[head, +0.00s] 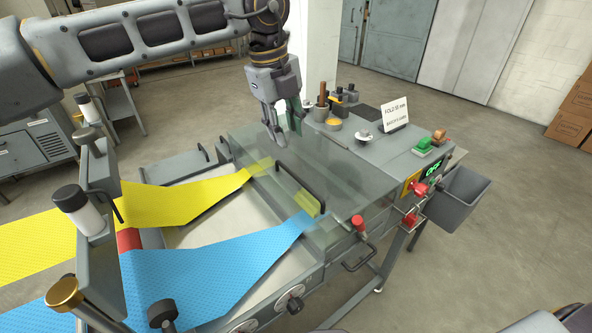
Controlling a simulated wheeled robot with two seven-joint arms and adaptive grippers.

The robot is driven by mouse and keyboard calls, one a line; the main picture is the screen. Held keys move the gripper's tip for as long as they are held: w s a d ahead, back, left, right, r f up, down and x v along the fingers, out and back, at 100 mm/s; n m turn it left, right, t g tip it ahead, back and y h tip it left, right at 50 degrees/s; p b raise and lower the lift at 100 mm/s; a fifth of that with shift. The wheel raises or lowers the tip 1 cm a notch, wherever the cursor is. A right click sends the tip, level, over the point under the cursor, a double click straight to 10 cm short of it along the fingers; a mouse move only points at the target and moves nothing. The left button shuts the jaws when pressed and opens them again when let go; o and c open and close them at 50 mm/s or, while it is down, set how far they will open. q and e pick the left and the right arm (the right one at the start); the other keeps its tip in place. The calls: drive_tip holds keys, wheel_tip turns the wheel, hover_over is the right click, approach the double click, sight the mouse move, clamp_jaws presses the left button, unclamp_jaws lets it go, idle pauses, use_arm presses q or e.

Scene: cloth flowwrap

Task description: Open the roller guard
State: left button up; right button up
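The roller guard (330,172) is a clear, greyish see-through cover lying flat over the machine's rollers; it looks closed. A black bar handle (300,187) stands on its near left edge. The yellow web (190,203) and the blue web (210,262) run in under that edge. My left gripper (287,138) points down above the far part of the guard, beyond the handle and apart from it. Its fingers look parted, with nothing clearly held between them. My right gripper is not in view.
The machine top behind the guard holds a white sign (395,114), small jars and a green block (423,146). Red knobs (358,222) and a grey bin (457,197) are at the right side. Posts with rollers (82,210) stand at the left.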

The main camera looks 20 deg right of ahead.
use_arm(q)
drive_tip(key=p, duration=0.3)
approach(297, 177)
drive_tip(key=f, duration=0.2)
drive_tip(key=d+f, duration=0.1)
drive_tip(key=f, duration=0.4)
drive_tip(key=shift+w+d+f, duration=0.15)
drive_tip(key=shift+w+f, duration=0.05)
drive_tip(key=shift+f, duration=0.2)
clamp_jaws()
idle(0.3)
